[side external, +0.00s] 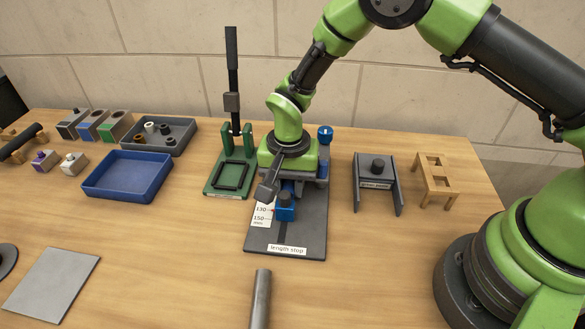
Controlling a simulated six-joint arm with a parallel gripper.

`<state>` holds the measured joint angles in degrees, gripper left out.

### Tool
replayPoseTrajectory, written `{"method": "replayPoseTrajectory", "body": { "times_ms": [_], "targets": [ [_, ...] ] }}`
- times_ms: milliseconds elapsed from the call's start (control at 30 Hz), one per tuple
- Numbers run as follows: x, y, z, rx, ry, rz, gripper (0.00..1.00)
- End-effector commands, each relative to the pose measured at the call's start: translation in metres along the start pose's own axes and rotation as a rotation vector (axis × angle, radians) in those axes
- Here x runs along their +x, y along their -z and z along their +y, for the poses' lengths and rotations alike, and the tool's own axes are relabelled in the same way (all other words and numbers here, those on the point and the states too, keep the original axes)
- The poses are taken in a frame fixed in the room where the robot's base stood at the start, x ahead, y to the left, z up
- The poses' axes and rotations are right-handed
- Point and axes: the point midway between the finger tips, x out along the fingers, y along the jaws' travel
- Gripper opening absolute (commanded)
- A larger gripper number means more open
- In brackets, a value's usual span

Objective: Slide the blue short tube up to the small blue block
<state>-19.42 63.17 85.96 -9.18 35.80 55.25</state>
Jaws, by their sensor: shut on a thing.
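The small blue block (286,211) with a dark knob on top stands on the grey length stop board (312,222), beside a white scale marked 130 and 150. The blue short tube (289,186) shows only as a small blue patch just behind the block, under my gripper. My gripper (290,181) is low over the board and shut on the tube. My wrist hides most of the tube and the fingertips. I cannot tell whether the tube touches the block.
A green stand (232,177) with a tall black post is left of the board. A grey fixture (377,185) and a wooden stand (437,182) are to the right. A blue tray (126,177) lies further left. A metal tube (260,298) lies in front.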

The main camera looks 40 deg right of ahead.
Motion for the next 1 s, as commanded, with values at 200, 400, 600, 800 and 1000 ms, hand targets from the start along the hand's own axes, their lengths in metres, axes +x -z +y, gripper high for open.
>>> {"method": "replayPoseTrajectory", "body": {
  "times_ms": [200, 400, 600, 800, 1000],
  "targets": [
    [0.0, -0.002, 0.0, 0.0, 0.001, 0.0, 0.07],
    [0.0, -0.006, 0.0, 0.0, 0.0, 0.0, 0.07],
    [0.0, -0.009, 0.0, -0.001, 0.0, 0.0, 0.07],
    [0.0, -0.011, 0.0, -0.001, 0.001, 0.0, 0.07],
    [0.0, -0.011, 0.0, 0.0, 0.001, 0.0, 0.55]
  ]
}}
